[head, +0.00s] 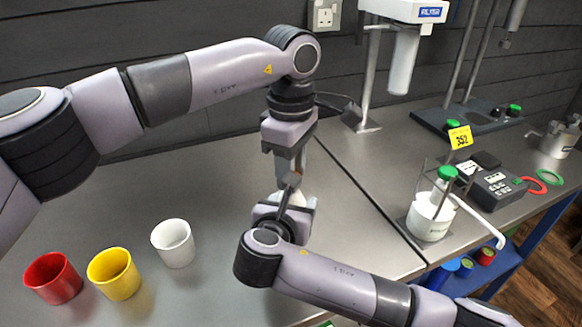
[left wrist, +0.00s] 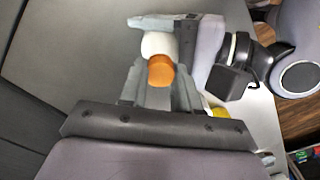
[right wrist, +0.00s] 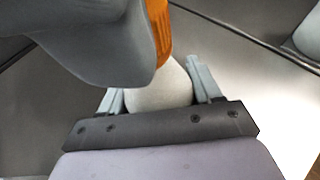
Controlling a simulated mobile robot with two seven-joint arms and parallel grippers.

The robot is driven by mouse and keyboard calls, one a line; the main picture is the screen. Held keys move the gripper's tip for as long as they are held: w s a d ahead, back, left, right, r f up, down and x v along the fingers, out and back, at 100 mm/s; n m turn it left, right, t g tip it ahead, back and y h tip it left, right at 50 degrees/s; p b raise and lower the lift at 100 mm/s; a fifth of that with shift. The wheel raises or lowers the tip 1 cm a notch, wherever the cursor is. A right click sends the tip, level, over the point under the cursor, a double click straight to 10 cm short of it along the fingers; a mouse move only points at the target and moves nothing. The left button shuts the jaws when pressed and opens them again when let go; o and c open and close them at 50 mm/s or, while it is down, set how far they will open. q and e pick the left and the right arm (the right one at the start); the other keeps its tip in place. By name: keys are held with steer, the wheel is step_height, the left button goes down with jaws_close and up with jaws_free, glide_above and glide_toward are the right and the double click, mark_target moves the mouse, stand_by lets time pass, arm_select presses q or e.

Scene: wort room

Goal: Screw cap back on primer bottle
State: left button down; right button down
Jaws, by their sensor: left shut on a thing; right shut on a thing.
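The primer bottle is a white rounded body, seen between the fingers of my right gripper (right wrist: 157,98) in the right wrist view, where its shoulder (right wrist: 168,84) shows. It also shows in the left wrist view (left wrist: 157,43). The orange ribbed cap (right wrist: 160,25) is at the bottle's top. In the left wrist view the cap (left wrist: 161,72) sits between the fingers of my left gripper (left wrist: 160,85). Both grippers are shut, the left on the cap from above, the right on the bottle. Fingers hide the join, so I cannot tell whether the cap is seated.
Red (head: 53,278), yellow (head: 114,273) and white (head: 173,243) cups stand at the table's left front. At right are a green-capped wash bottle (head: 432,215), a dark meter (head: 490,187) and a stand (head: 368,100). The left table top behind the cups is mostly clear.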

arm_select(q)
steer(key=shift+m, duration=0.9)
steer(key=c, duration=0.7)
jaws_free()
steer(key=shift+c, duration=0.2)
step_height(320, 180, up, 12)
arm_select(e)
steer(key=shift+c, duration=0.7)
jaws_free()
arm_select(q)
steer(key=shift+f, duration=0.25)
arm_select(e)
steer(key=v, duration=0.7)
